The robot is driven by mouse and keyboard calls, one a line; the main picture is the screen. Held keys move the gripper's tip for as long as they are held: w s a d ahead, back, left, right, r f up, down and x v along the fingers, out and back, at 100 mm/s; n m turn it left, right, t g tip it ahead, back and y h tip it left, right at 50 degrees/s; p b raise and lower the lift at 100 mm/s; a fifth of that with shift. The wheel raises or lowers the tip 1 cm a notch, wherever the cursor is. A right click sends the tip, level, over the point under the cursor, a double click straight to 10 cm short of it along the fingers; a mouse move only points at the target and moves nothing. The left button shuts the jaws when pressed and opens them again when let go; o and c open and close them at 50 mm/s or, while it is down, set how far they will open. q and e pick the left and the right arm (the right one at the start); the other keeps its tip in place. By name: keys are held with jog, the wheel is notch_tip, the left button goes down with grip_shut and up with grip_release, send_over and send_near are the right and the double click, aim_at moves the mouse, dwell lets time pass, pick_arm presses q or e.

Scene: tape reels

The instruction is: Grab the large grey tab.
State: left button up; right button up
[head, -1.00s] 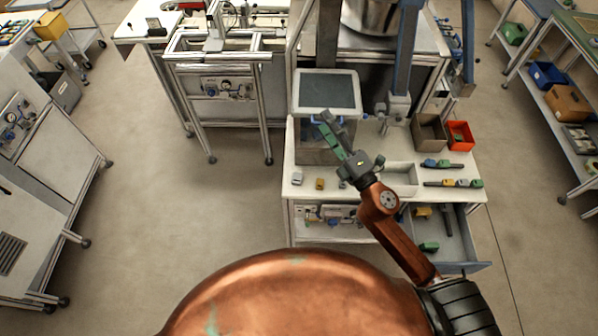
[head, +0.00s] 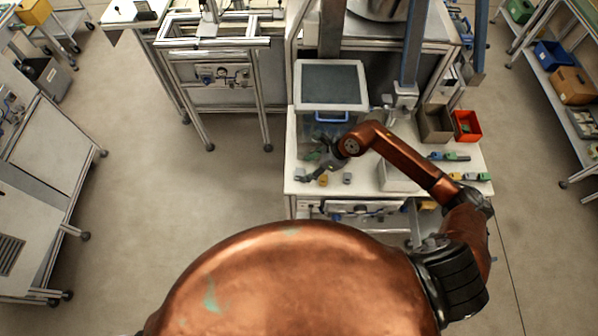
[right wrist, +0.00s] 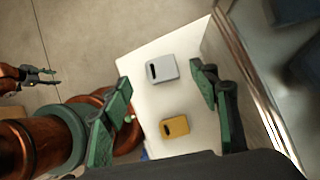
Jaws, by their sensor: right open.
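The large grey tab (right wrist: 162,69) lies flat on the white bench top near its corner, with a dark slot on its left side. In the head view the grey tab (head: 300,174) is at the bench's front left, partly covered by a finger. My right gripper (head: 313,166) is low over it, and its green-padded fingers are open with nothing between them in the right wrist view (right wrist: 170,97). The grey tab lies beyond the fingertips, between their lines. A small dark gripper, seemingly my left (right wrist: 42,78), shows at the left edge of the right wrist view; its jaws are too small to judge.
A yellow tab (head: 323,181) lies just right of the grey tab, and a smaller grey tab (head: 347,178) is further right. A box with a dark screen (head: 331,86) stands behind. A white tray (head: 398,180) and red bin (head: 466,126) are to the right.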

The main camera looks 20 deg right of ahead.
aim_at(300, 174)
jog(key=shift+a+f, duration=0.15)
jog(key=shift+f, duration=0.25)
jog(key=p+x, duration=0.1)
jog(key=x, duration=0.2)
jog(key=shift+w+f+p, duration=0.1)
jog(key=shift+f+p, duration=0.2)
jog(key=shift+f, duration=0.05)
jog(key=shift+w+a+f, duration=0.1)
jog(key=shift+f, duration=0.3)
jog(key=c, duration=0.8)
pick_arm(q)
jog(key=shift+w+r, duration=0.25)
jog(key=shift+r, duration=0.25)
jog(key=shift+w+r, duration=0.2)
jog(key=shift+r, duration=0.25)
pick_arm(e)
jog(key=shift+c, duration=0.4)
jog(key=shift+r, duration=0.1)
